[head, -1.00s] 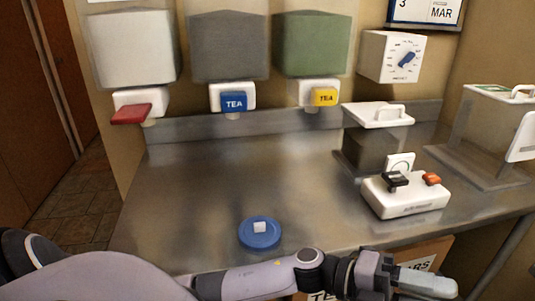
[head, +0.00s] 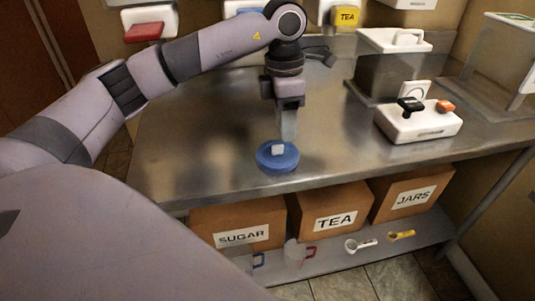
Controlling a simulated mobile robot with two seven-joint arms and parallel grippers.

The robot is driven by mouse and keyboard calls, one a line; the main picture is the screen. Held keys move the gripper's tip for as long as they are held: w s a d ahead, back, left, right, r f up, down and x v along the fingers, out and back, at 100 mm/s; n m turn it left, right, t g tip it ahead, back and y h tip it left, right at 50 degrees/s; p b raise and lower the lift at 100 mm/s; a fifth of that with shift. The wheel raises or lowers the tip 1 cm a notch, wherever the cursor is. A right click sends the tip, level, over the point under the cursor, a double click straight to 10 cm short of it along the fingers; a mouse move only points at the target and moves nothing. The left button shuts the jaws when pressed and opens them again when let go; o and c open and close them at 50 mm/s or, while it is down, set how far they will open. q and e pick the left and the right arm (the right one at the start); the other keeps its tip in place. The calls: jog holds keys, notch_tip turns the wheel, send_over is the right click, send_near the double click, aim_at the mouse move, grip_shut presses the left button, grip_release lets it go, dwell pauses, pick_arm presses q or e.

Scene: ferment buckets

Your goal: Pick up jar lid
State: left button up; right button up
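The jar lid (head: 270,159) is a round blue disc with a small pale square knob (head: 278,149) on top. It lies flat on the metal counter near the front edge. My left gripper (head: 287,138) points down from above, with its fingertips beside or just behind the knob. One pale finger shows clearly; the other is hidden, so I cannot tell the gap between them or whether they touch the knob. My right gripper is not in view.
A white box with black and orange switches (head: 418,122) stands on the counter at right, near a grey container with a white handled lid (head: 393,40). Boxes marked SUGAR (head: 238,224), TEA (head: 332,206) and JARS (head: 412,194) sit below. The counter's left part (head: 190,140) is clear.

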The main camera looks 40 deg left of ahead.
aim_at(278, 146)
pick_arm(q)
jog(key=shift+a+r+y, duration=0.3)
jog(key=shift+a+r, duration=0.15)
jog(key=shift+a, duration=0.4)
notch_tip(278, 146, down, 7)
jog(key=shift+p, duration=0.5)
grip_shut()
